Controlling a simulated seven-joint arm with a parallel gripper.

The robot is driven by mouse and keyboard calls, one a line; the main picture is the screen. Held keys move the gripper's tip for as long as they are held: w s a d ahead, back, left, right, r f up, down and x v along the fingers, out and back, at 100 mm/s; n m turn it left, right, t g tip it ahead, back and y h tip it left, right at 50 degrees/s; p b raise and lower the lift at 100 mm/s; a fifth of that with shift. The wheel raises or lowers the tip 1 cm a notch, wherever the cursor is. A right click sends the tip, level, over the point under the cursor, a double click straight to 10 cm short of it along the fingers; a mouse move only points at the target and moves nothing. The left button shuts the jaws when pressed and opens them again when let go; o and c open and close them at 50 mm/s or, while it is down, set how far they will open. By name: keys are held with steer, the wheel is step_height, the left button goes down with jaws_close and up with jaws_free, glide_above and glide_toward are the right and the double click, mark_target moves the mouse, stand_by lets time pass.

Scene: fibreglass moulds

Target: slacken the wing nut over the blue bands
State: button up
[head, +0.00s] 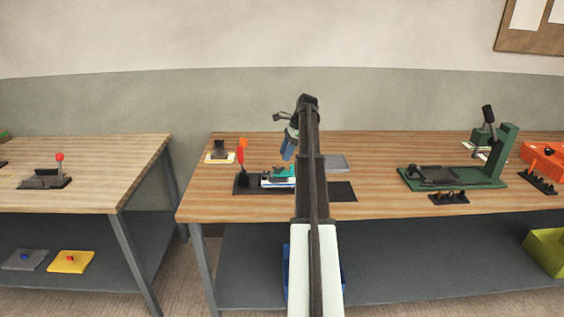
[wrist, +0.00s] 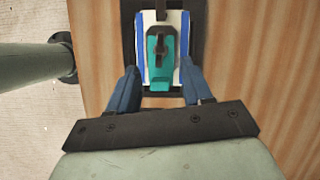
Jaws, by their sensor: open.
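A white block with blue bands (wrist: 182,50) sits on a dark base in the wrist view; in the head view it shows as a small white and blue piece (head: 270,183) on the bench. A teal clamp part (wrist: 159,76) lies over the block, with a dark narrow piece (wrist: 160,42) on top. This may be the wing nut, but its wings are not clear. My gripper (wrist: 158,84) is open, its blue fingers apart on either side of the teal part's near end. In the head view my gripper (head: 288,155) is just above the teal part, partly hidden by my arm.
A red handle (head: 242,152) stands upright close left of the clamp. A grey tray (head: 337,162) lies behind and to the right. A green fixture (head: 455,178) and an orange box (head: 545,158) stand farther right. The bench's left front area is bare.

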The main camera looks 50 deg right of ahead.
mark_target(278, 168)
steer(key=v, duration=0.7)
steer(key=shift+r, duration=0.15)
steer(key=shift+s+d, duration=0.1)
steer(key=shift+n+g, duration=0.3)
steer(key=shift+n, duration=0.5)
steer(key=x, duration=0.9)
steer(key=w+x, duration=0.1)
steer(key=x, duration=0.4)
steer(key=shift+r, duration=0.1)
jaws_close()
